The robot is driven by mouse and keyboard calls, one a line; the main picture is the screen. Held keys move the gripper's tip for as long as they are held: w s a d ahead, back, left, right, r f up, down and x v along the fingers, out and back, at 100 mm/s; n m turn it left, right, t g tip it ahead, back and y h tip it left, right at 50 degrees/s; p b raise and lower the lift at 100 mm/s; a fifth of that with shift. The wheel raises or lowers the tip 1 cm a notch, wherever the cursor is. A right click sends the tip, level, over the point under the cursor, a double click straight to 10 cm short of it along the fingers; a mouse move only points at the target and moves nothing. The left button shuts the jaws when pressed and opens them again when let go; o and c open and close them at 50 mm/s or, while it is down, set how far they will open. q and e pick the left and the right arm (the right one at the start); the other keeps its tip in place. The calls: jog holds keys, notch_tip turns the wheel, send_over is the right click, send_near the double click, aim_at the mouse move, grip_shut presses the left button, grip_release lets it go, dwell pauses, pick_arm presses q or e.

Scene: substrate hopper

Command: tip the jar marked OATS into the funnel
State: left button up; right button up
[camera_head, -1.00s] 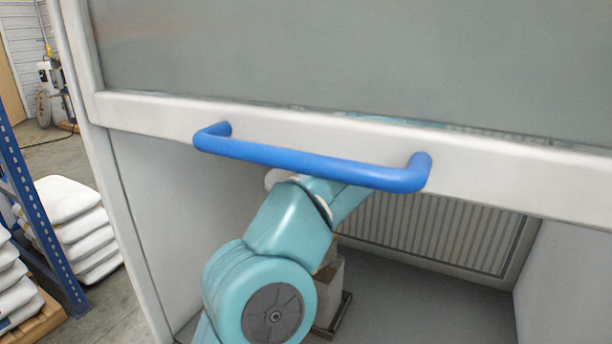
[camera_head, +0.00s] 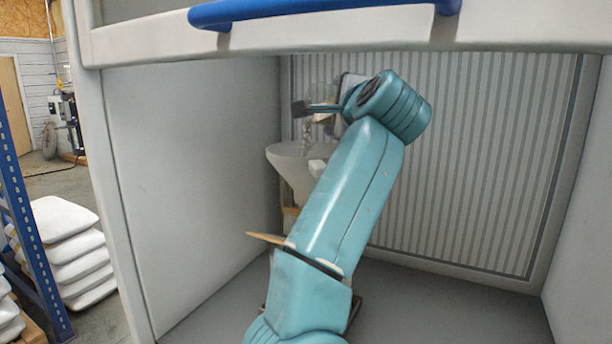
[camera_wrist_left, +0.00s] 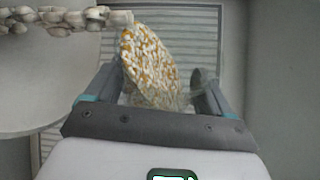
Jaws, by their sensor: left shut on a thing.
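My left gripper (camera_head: 318,108) is shut on a clear jar (camera_head: 318,93) deep inside the cabinet. The jar is tipped well over, above the funnel (camera_head: 293,165), a pale cone standing left of my arm. White and orange-brown flakes (camera_wrist_left: 152,65) fill much of the jar in the left wrist view. A clumpy pale stream (camera_wrist_left: 62,18) runs left from its mouth over the funnel's pale wall (camera_wrist_left: 45,85). In the head view the stream (camera_head: 306,136) drops into the funnel. I cannot read any marking on the jar. My arm hides part of the funnel and its stand. My right gripper is out of view.
The cabinet's raised front panel with its blue handle (camera_head: 320,12) spans above my arm. The left wall (camera_head: 195,180) is close to the funnel; a ribbed panel (camera_head: 480,160) is behind. The floor right of my arm is clear. White sacks (camera_head: 65,220) lie outside, left.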

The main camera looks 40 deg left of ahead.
aim_at(334, 89)
pick_arm(q)
jog(key=n+b, duration=0.1)
jog(key=s+n+y+b, duration=0.1)
jog(key=n, duration=0.1)
jog(key=n+t+b, duration=0.1)
jog(key=shift+s+a+f+n+y, duration=0.1)
jog(key=shift+s+a+n+y, duration=0.1)
jog(key=shift+s+n+y, duration=0.15)
jog(key=shift+s+r+n+y+b, duration=0.3)
jog(key=shift+r+n, duration=0.2)
jog(key=shift+n, duration=0.35)
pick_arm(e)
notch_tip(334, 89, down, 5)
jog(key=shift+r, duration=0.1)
